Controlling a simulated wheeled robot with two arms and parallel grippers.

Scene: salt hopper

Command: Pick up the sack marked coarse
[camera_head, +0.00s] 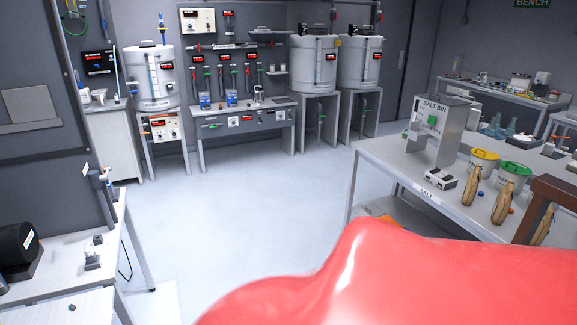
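Several tan, upright sack-like shapes stand along the front of the salt table (385,160) at the right. One sack (472,187) stands in front of the yellow-lidded tub, and another sack (503,204) stands in front of the green-lidded tub. A further tan shape (543,226) is partly hidden behind a brown frame (553,190) at the right edge. I cannot read any marking on the sacks, so I cannot tell which is coarse. Neither of my grippers is in view.
A grey salt bin (440,115), a yellow-lidded tub (481,168) and a green-lidded tub (512,180) stand on the same table. A large glossy red shape (370,285) fills the bottom foreground. The middle floor (250,190) is clear. A left bench (60,260) stands nearby.

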